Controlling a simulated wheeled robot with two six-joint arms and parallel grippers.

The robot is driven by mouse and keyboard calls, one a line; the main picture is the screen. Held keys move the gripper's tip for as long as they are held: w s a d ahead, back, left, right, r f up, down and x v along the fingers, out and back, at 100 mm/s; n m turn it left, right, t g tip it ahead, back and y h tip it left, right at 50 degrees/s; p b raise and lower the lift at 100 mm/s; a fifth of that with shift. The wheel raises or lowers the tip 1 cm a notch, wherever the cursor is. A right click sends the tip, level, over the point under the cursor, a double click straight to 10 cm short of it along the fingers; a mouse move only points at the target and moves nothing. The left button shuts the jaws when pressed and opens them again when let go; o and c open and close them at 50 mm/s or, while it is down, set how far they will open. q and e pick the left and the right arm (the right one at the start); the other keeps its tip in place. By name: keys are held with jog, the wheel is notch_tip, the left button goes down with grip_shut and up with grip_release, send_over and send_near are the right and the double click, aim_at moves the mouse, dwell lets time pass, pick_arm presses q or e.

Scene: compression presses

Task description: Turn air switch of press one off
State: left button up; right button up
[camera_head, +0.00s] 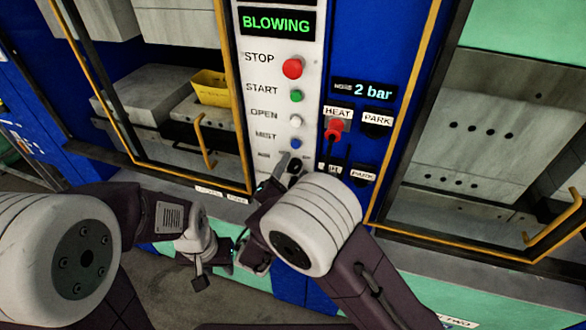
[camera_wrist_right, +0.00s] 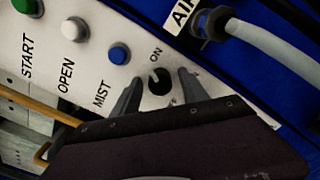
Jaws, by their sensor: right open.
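The air switch is a black round knob (camera_wrist_right: 160,82) with a white mark on the white control panel. Its mark points towards the printed ON. In the head view the switch is low on the panel, under the blue MIST button, and mostly hidden by my right gripper (camera_head: 283,172). In the right wrist view my right gripper's two fingers stand apart, one on each side of the knob. I cannot tell whether they touch it. My left gripper (camera_head: 224,258) hangs lower, left of my right arm, away from the panel; its jaws are unclear.
The panel holds a red STOP button (camera_head: 292,68), green START button (camera_head: 296,96), white OPEN button (camera_head: 296,121) and blue MIST button (camera_head: 296,143). A red HEAT plug (camera_head: 334,128) sits to the right. A grey hose (camera_wrist_right: 268,45) runs near the right gripper. Yellow-framed press doors flank the panel.

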grip_shut()
jog(key=shift+n, duration=0.3)
jog(key=n, duration=0.2)
jog(key=shift+r+n, duration=0.1)
jog(key=shift+n, duration=0.2)
jog(key=n+p, duration=0.1)
jog(key=n, duration=0.1)
jog(key=shift+n, duration=0.4)
jog(key=n+p, duration=0.2)
jog(key=n, duration=0.3)
jog(key=shift+a+n, duration=0.1)
jog(key=shift+n, duration=0.5)
